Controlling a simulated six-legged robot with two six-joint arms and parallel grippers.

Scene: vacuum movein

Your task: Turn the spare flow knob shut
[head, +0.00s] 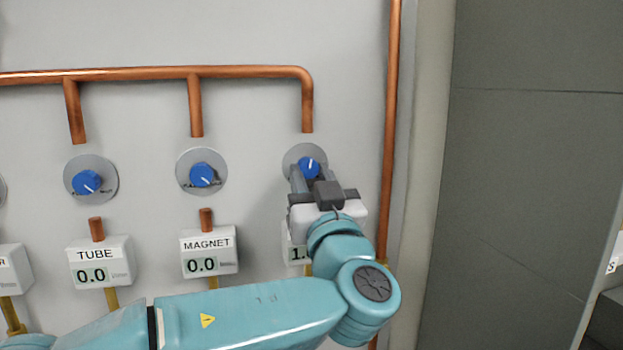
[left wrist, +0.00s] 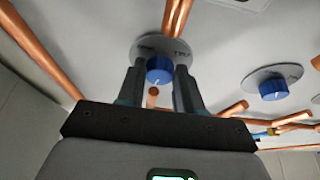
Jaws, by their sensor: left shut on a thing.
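The rightmost blue flow knob (head: 308,167) sits on a round grey plate (head: 292,158) under the right end of the copper pipe. My left gripper (head: 308,175) is at this knob, with its fingers on both sides of it, shut on it. The white mark on the knob points nearly straight up in the head view. The left wrist view also shows the knob (left wrist: 159,70) between the two fingers (left wrist: 160,82). The display box (head: 298,252) below it is mostly hidden by my arm; a "1." shows and its label is covered. My right gripper is not in view.
The MAGNET knob (head: 202,174) and TUBE knob (head: 87,182) are to the left, above the MAGNET display (head: 208,251) and TUBE display (head: 99,262), both reading 0.0. A vertical copper pipe (head: 390,110) runs close on the right, beside a dark grey panel (head: 535,150).

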